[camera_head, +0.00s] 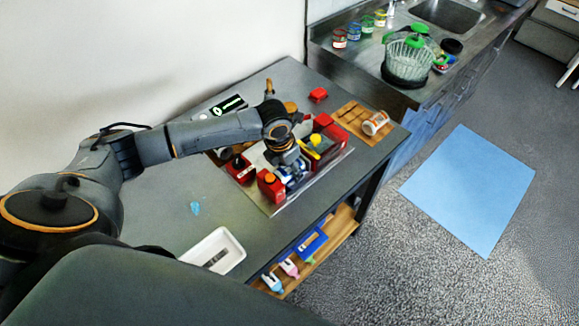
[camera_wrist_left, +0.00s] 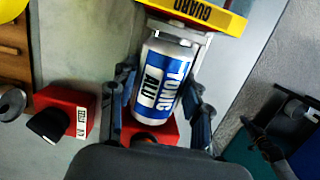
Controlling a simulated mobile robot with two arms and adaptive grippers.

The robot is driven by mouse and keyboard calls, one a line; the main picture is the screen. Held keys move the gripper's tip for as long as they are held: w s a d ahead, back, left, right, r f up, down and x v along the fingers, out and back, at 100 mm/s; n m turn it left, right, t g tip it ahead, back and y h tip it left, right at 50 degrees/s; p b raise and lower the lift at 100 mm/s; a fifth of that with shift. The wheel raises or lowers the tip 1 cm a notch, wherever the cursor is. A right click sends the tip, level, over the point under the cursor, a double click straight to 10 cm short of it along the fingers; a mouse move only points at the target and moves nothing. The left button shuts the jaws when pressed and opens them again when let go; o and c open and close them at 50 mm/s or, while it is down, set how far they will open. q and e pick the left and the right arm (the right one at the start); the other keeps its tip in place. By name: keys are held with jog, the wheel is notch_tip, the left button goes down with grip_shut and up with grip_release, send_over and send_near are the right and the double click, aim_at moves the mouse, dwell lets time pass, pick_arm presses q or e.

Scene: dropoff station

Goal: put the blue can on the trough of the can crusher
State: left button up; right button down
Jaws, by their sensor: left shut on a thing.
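The blue can (camera_wrist_left: 162,80), blue and white with "TONIC ALU" on it, lies between the fingers of my left gripper (camera_wrist_left: 160,105), which is shut on it. In the head view the left gripper (camera_head: 291,172) is over the can crusher (camera_head: 270,186), between its red blocks. In the wrist view the can's far end is close to the crusher's yellow guard (camera_wrist_left: 195,14); a red block (camera_wrist_left: 145,130) shows behind its near end. The trough is mostly hidden by can and gripper, so I cannot tell whether the can touches it. My right gripper is not in view.
A red box with a black knob (camera_wrist_left: 62,122) stands beside the crusher. A white tray (camera_head: 214,251) is at the table's front. A wooden board (camera_head: 352,115) holds a white and orange jar (camera_head: 375,123). The table's left part is mostly clear. A sink counter (camera_head: 400,92) adjoins behind.

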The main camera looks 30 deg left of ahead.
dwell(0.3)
pick_arm(q)
jog(key=o, duration=0.9)
notch_tip(320, 180, up, 7)
jog(key=p, duration=0.7)
dwell(0.4)
